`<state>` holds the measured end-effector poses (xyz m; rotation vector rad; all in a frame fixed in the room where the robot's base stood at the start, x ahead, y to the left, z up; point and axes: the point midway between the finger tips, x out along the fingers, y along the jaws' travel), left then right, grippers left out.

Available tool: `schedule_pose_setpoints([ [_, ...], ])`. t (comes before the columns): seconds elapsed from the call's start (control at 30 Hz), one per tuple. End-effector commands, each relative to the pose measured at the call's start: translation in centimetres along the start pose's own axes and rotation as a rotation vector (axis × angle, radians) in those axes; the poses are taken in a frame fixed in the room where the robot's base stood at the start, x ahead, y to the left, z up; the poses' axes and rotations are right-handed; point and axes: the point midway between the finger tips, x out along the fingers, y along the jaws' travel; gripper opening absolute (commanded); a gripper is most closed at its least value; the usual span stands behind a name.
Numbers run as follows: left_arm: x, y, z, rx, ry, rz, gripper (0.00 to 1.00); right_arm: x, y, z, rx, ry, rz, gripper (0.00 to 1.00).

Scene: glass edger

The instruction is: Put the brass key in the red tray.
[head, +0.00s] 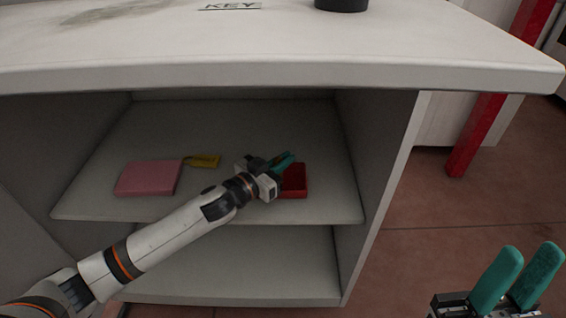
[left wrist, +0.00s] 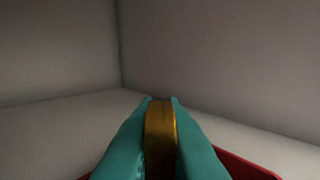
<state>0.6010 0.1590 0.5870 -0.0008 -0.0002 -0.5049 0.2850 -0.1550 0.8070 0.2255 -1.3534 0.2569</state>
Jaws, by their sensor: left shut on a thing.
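The red tray (head: 297,183) sits on the upper shelf inside the cabinet, at the right. My left gripper (head: 284,160) is at the tray and covers its left part in the head view. In the left wrist view its teal fingers (left wrist: 160,105) are shut on a brass-coloured piece (left wrist: 160,138), which looks like the brass key. Red tray edges (left wrist: 248,168) show low beside the fingers there. I cannot tell whether the key touches the tray. My right gripper (head: 529,258) is open and empty, outside the cabinet at the lower right.
A pink box (head: 147,178) and a yellow tag-like thing (head: 204,161) lie left of the tray on the shelf (head: 240,130). The white top (head: 280,50) overhangs the shelf and carries a KEY label (head: 230,6) and a dark round object (head: 341,4).

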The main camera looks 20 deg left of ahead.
Motion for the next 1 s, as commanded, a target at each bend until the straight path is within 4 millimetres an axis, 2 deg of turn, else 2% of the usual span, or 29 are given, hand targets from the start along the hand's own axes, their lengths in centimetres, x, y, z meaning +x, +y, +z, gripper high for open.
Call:
schedule_pose_setpoints([
  [0.2,0.0,0.0,-0.3,0.000,-0.001,-0.001,0.00,-0.1,0.0,0.0,0.000,0.001,0.000,0.31],
  [0.23,0.0,0.0,-0.3,0.000,0.000,-0.001,0.10,-0.1,0.0,0.0,0.000,0.001,0.000,0.31],
  [0.37,0.0,0.0,-0.3,0.001,0.000,-0.001,0.31,-0.1,0.0,0.0,0.000,0.002,0.000,0.31],
  [0.73,-0.2,0.0,0.1,0.001,0.002,0.000,0.31,0.1,0.0,0.0,0.000,0.002,0.000,0.31],
  [0.87,-1.9,0.0,0.0,-0.001,0.004,0.000,0.31,0.6,0.0,0.1,0.000,0.002,0.000,0.31],
  [1.0,-4.7,0.0,0.0,-0.003,0.006,0.001,0.31,1.3,0.0,0.2,0.000,0.002,0.000,0.31],
])
